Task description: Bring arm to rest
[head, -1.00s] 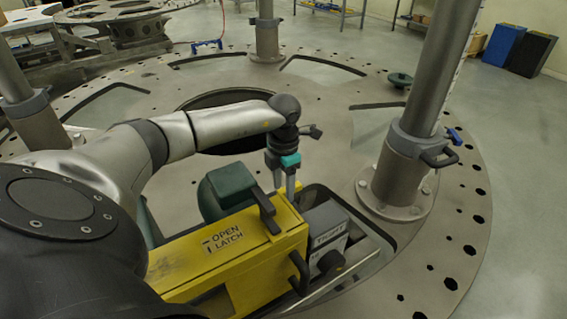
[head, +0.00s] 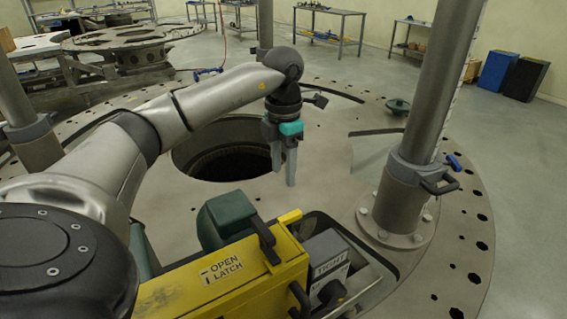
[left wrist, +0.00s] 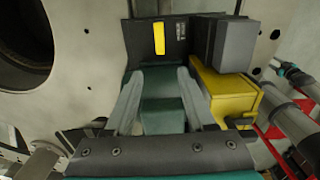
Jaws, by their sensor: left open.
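My left arm comes in from the left in the head view, and its gripper (head: 283,170) hangs fingers down above the turret plate (head: 330,160). The gripper is open and empty, clear of the yellow box (head: 230,272) marked "OPEN LATCH" below it. In the left wrist view the two fingers (left wrist: 160,105) stand apart, with a dark green part between and beyond them. The yellow box shows there too, right of the fingers (left wrist: 228,95). My right gripper is in neither current view.
A round opening (head: 225,150) lies in the plate behind the gripper. A steel post (head: 425,125) with a clamp handle stands to the right. A grey block (head: 327,262) marked "TIGHT" sits beside the yellow box.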

